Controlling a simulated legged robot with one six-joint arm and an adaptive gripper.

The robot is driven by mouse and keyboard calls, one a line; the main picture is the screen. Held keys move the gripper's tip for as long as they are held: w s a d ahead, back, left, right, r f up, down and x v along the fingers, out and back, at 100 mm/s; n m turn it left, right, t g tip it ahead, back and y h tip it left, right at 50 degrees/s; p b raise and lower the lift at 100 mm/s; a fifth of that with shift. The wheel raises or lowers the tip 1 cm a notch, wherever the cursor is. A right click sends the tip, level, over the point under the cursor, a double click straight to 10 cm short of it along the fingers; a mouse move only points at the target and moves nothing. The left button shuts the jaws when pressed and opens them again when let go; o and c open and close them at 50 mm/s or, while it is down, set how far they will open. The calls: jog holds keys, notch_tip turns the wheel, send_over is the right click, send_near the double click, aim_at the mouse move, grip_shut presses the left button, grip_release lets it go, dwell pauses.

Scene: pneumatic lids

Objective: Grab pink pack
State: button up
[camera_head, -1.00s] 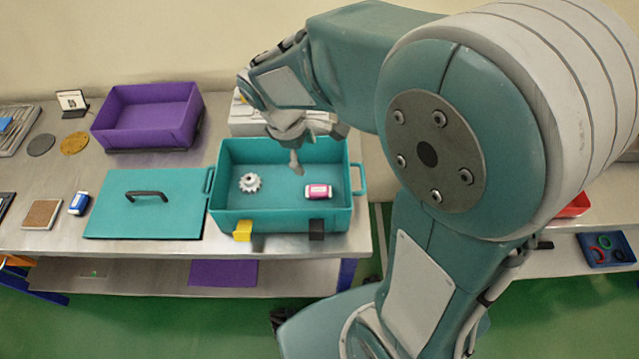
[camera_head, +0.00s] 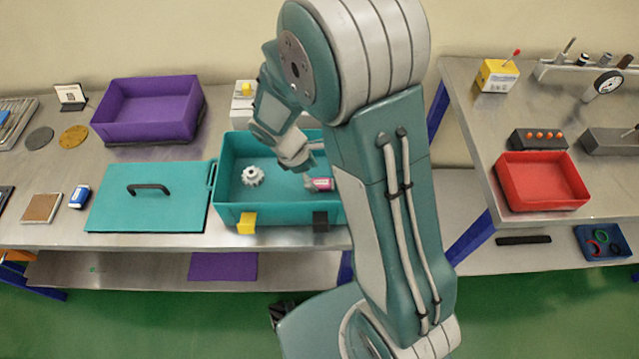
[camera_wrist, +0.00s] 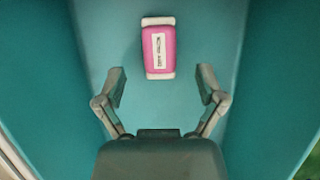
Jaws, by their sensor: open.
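The pink pack (camera_head: 320,184) lies on the floor of the teal box, toward its right side, partly hidden by my arm in the head view. In the wrist view the pink pack (camera_wrist: 159,48) has white ends and a white label, and lies just ahead of the fingertips, centred between them. My gripper (camera_wrist: 160,88) is open and empty, with a finger to each side and apart from the pack. In the head view my gripper (camera_head: 308,174) is down inside the teal box (camera_head: 280,213), close to the pack.
A white gear (camera_head: 253,176) lies in the box's left part. The box walls stand close around my gripper. A teal lid (camera_head: 150,210) lies flat to the left, with a purple bin (camera_head: 150,110) behind. A red tray (camera_head: 542,182) stands on the right table.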

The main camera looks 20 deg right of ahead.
aim_at(319, 182)
jog(key=x, duration=0.2)
jog(key=shift+d+f, duration=0.2)
jog(key=shift+f, duration=0.1)
jog(key=shift+d+f, duration=0.2)
jog(key=shift+d, duration=0.1)
jog(key=shift+a, duration=0.2)
jog(key=c, duration=1)
jog(key=shift+r, duration=0.15)
jog(key=shift+c, duration=0.2)
